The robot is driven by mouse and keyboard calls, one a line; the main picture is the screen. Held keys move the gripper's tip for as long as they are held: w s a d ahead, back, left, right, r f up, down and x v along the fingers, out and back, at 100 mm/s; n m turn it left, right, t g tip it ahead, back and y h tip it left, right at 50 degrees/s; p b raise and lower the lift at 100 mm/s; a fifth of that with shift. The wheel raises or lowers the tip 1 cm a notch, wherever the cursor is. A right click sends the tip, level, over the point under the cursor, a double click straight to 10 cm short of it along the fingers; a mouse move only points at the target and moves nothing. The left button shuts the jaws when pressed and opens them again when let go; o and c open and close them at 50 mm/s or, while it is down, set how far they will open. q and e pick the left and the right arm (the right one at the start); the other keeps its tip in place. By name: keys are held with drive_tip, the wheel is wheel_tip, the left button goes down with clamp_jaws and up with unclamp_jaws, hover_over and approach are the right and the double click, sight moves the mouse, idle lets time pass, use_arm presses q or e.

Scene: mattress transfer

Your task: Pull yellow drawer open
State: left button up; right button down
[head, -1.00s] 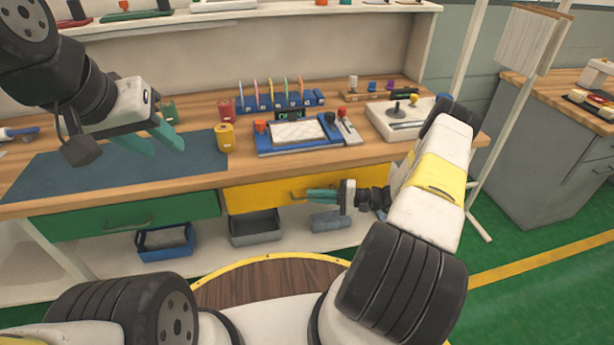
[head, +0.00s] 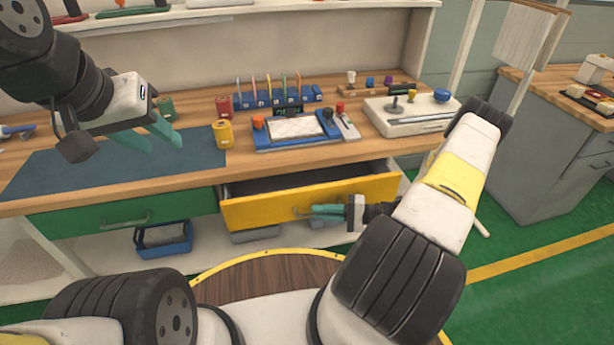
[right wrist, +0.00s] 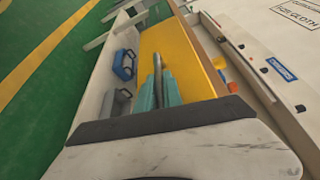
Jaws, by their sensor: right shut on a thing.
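The yellow drawer (head: 262,212) stands partly pulled out below the bench top in the head view. Its dark inside shows behind the front panel. My right gripper (head: 313,211) is at the middle of the drawer front, shut on the drawer's handle (head: 298,211). In the right wrist view the yellow drawer front (right wrist: 190,65) lies past the teal fingers (right wrist: 158,90), with the grey handle (right wrist: 157,68) between them. My left gripper (head: 160,140) hangs above the left part of the bench, its two teal fingers apart and empty.
A green drawer (head: 110,222) is shut to the left. A blue bin (head: 165,238) and a grey bin sit below. The bench top (head: 345,160) holds a blue tray station (head: 290,140), a yellow spool (head: 223,134) and a white device (head: 410,115).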

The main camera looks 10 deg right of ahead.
drive_tip(key=s, duration=2)
drive_tip(key=shift+s+d, duration=0.15)
drive_tip(key=shift+d, duration=0.25)
drive_tip(key=c, duration=1.5)
unclamp_jaws()
drive_tip(key=v, duration=0.7)
drive_tip(key=shift+s+d, duration=0.15)
drive_tip(key=shift+d, duration=0.2)
